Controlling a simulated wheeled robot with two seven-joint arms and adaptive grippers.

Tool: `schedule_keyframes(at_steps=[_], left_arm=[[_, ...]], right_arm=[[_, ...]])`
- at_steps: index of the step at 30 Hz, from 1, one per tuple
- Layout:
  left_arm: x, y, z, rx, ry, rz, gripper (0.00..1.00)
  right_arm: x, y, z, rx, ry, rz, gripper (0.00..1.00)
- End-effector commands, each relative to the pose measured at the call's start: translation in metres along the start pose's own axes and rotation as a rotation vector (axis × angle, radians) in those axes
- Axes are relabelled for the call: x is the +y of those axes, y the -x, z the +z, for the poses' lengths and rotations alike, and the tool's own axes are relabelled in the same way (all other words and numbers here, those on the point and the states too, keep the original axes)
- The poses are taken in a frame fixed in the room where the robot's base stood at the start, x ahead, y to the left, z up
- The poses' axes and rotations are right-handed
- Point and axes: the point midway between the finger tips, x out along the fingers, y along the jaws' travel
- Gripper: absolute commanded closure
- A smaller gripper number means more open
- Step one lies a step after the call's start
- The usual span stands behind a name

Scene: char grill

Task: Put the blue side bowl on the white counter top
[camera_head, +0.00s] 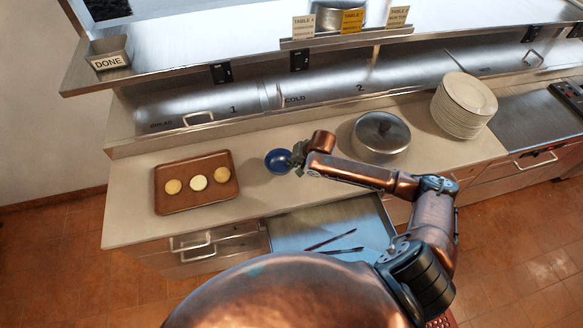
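The blue side bowl (277,161) is at the middle of the white counter top (256,191), right of the brown tray. I cannot tell whether it rests on the counter or is held just above it. My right gripper (296,158) reaches in from the right, at the bowl's right edge. Its fingers are small and dark here and partly overlap the bowl, so whether they are closed on its rim is unclear. My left gripper is out of view.
A brown tray (186,205) with three round buns lies on the left. A lidded metal pot (380,133) and a plate stack (464,104) stand on the right. Below the counter, an open drawer (290,234) holds dark utensils. Bare counter lies around the bowl.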

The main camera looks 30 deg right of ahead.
Motion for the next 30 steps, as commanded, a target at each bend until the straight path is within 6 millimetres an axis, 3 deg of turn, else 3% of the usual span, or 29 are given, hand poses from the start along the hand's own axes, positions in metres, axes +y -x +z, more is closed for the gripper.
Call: schedule_keyframes(at_steps=[10, 18, 26, 30], left_arm=[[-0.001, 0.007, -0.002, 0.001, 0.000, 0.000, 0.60], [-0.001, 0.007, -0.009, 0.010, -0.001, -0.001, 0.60], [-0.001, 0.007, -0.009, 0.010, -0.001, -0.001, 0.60], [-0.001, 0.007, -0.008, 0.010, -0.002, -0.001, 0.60]], right_arm=[[0.012, -0.033, 0.002, 0.000, 0.001, -0.001, 1.00], [0.015, -0.037, 0.004, 0.001, 0.002, -0.001, 1.00], [0.015, -0.037, 0.004, 0.000, 0.002, 0.000, 0.80], [0.015, -0.037, 0.004, 0.000, 0.002, 0.000, 0.78]])
